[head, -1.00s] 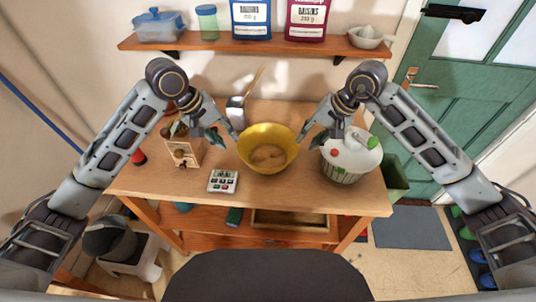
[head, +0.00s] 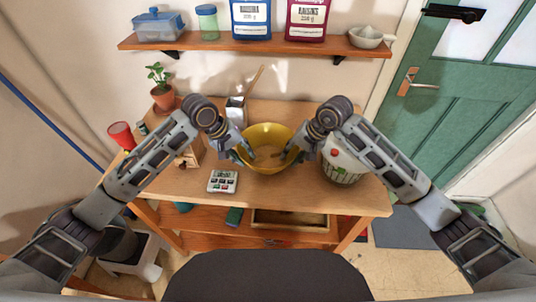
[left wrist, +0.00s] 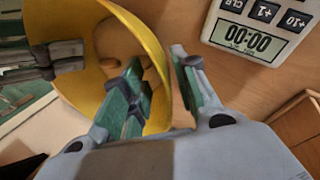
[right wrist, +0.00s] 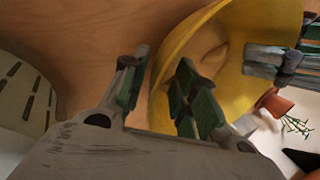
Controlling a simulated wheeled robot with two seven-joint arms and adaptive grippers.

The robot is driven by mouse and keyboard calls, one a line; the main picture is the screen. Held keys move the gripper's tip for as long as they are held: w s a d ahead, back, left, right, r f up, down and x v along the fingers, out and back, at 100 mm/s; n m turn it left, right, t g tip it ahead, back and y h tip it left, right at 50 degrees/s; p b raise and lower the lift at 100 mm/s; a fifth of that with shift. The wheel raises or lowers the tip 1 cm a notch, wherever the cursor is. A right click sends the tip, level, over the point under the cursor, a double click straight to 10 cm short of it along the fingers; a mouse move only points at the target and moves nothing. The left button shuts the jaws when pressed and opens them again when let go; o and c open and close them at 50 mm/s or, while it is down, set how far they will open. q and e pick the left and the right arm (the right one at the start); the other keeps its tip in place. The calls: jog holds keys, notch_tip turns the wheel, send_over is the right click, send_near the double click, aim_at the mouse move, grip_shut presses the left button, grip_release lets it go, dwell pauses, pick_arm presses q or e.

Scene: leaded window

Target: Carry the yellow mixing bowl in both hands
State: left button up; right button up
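The yellow mixing bowl (head: 268,166) stands upright on the wooden worktop, with a tan mass inside. My left gripper (head: 242,153) is at the bowl's left rim. In the left wrist view the bowl wall (left wrist: 158,48) passes between its spread fingers (left wrist: 160,75), one inside the bowl and one outside. My right gripper (head: 291,152) is at the right rim. In the right wrist view its parted fingers (right wrist: 160,80) likewise straddle the bowl wall (right wrist: 172,48). Neither pair looks closed on the wall.
A kitchen timer (head: 222,181) lies in front and left of the bowl. A white slotted container (head: 342,166) stands close on the right, partly behind my right arm. A potted plant (head: 162,90) stands back left. A loaded wall shelf (head: 225,46) hangs above.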

pick_arm(q)
jog(key=shift+d+f, duration=0.1)
jog(key=shift+f, duration=0.15)
pick_arm(e)
jog(key=shift+a+f, duration=0.1)
jog(key=shift+f, duration=0.15)
pick_arm(q)
grip_shut()
pick_arm(e)
grip_shut()
pick_arm(q)
jog(key=shift+w, duration=0.1)
pick_arm(e)
jog(key=shift+w, duration=0.1)
